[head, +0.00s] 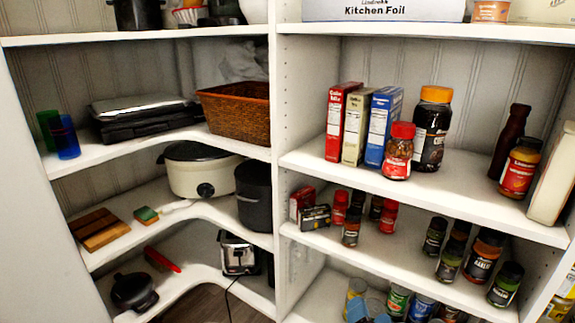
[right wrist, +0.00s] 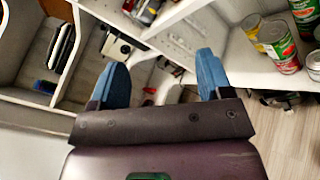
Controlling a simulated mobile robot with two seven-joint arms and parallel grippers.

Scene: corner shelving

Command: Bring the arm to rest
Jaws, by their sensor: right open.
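My right gripper (head: 369,312) shows at the bottom edge of the head view, where only its blue fingertips are visible in front of the lowest right shelf. In the right wrist view, my right gripper (right wrist: 163,72) has its two blue fingers spread wide apart with nothing between them. The fingers point toward the shelving, and the lower shelf with cans (right wrist: 276,40) lies to their right. My left gripper is in neither view.
White corner shelves (head: 440,190) hold boxes, jars and spice bottles on the right. A slow cooker (head: 195,175), a wicker basket (head: 238,112) and a toaster (head: 238,256) stand on the left. Several cans (head: 397,300) stand close to my right fingertips. Floor (head: 205,305) shows below.

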